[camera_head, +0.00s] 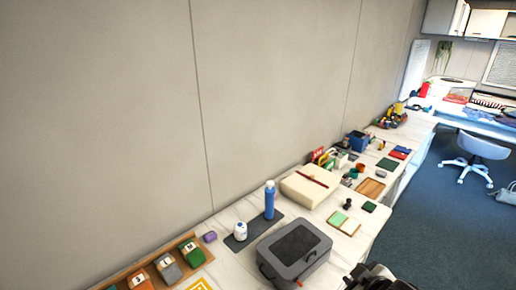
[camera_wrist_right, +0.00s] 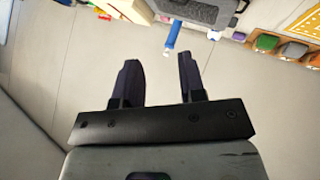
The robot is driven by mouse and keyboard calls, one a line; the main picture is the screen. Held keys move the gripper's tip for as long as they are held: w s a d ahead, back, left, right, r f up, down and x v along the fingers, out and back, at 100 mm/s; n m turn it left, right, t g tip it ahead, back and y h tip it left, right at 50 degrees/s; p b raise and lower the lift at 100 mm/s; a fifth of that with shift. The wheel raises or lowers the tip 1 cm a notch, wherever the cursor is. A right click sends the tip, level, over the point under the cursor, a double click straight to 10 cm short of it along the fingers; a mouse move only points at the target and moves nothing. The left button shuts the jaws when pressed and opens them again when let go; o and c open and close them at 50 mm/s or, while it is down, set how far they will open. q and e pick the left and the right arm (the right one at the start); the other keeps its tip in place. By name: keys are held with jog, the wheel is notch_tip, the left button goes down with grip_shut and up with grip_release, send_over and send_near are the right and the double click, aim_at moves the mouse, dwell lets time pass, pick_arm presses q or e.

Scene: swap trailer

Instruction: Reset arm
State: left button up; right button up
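My right gripper (camera_wrist_right: 159,62) shows in the right wrist view with its two dark fingers spread apart. Nothing is between them, and they point toward the wall and worktop edge, clear of every object. A dark part of one of my arms (camera_head: 378,279) shows at the bottom edge of the head view, beside the worktop; its fingers cannot be made out there. My left gripper is not identifiable in either view.
A long white worktop (camera_head: 239,212) runs along the wall. It holds a grey case (camera_head: 294,252), blue bottle (camera_head: 269,200), white bottle (camera_head: 240,231), cream box (camera_head: 310,186) and several coloured blocks (camera_head: 168,269). A white chair (camera_head: 482,148) stands on open blue floor (camera_head: 440,230).

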jog(key=s+f+m+g, duration=0.2)
jog(key=s+f, duration=0.5)
jog(key=s, duration=0.4)
jog(key=s+a+f+m+g, duration=0.1)
jog(key=s+f+m+g, duration=0.1)
jog(key=s+f, duration=0.5)
jog(key=s+a+f+m+g, duration=0.1)
jog(key=s+f, duration=0.6)
jog(key=s, duration=0.8)
jog(key=shift+m+g, duration=0.5)
jog(key=shift+g, duration=0.2)
jog(key=shift+a, duration=0.1)
